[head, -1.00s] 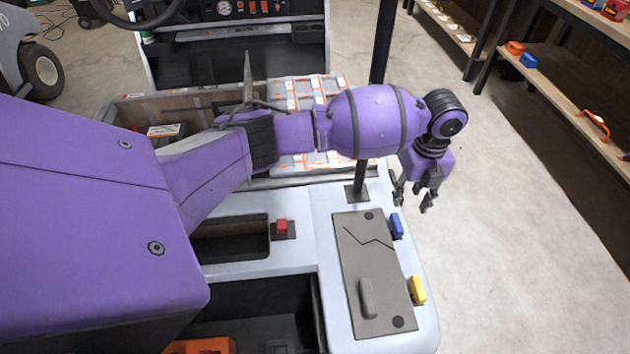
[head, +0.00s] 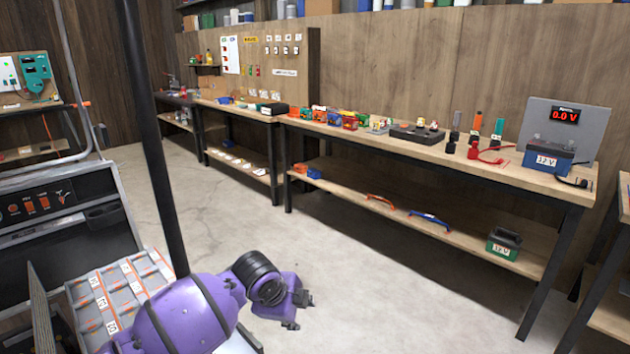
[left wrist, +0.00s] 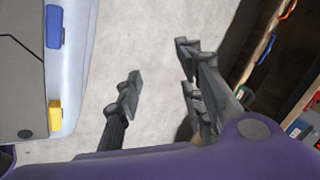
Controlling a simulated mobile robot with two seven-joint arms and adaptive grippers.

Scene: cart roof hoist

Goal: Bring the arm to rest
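My left arm reaches in purple from the bottom left of the head view. Its gripper (head: 298,312) hangs past the cart's right side, over the bare floor. In the left wrist view the fingers (left wrist: 160,85) stand wide apart with only floor between them, so the gripper is open and empty. The cart's light side panel shows at the left of that view, with a blue block (left wrist: 54,27) and a yellow block (left wrist: 55,117) on its edge, apart from the fingers. My right gripper is in neither view.
A dark roof post (head: 155,140) stands beside my arm, close to it. The battery pack (head: 115,295) lies left of the arm. A long workbench (head: 440,150) with tools and a 0.0 V meter (head: 565,117) runs along the back wall. Clear floor (head: 400,295) lies between.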

